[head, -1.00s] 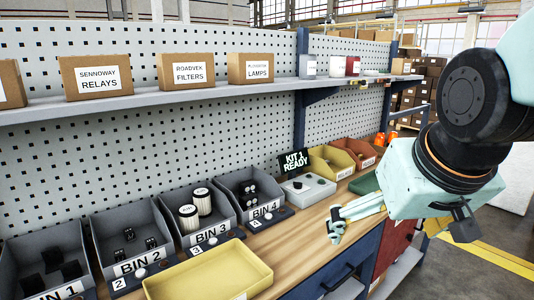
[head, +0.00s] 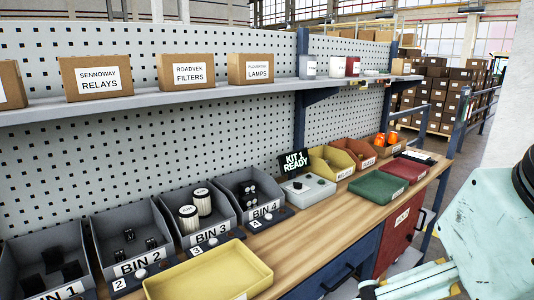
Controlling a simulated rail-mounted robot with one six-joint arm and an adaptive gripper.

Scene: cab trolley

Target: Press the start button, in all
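My gripper (head: 368,291) is at the bottom edge of the head view, in front of the bench and well apart from the box. Its fingers are partly cut off by the frame, so I cannot see whether they are open or shut.
Grey bins, such as BIN 3 (head: 227,208), line the back, with small numbered button panels before them. A yellow tray (head: 210,270) lies at front left. Green (head: 378,187) and red (head: 408,168) trays lie to the right. Bare wood (head: 310,235) runs between.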

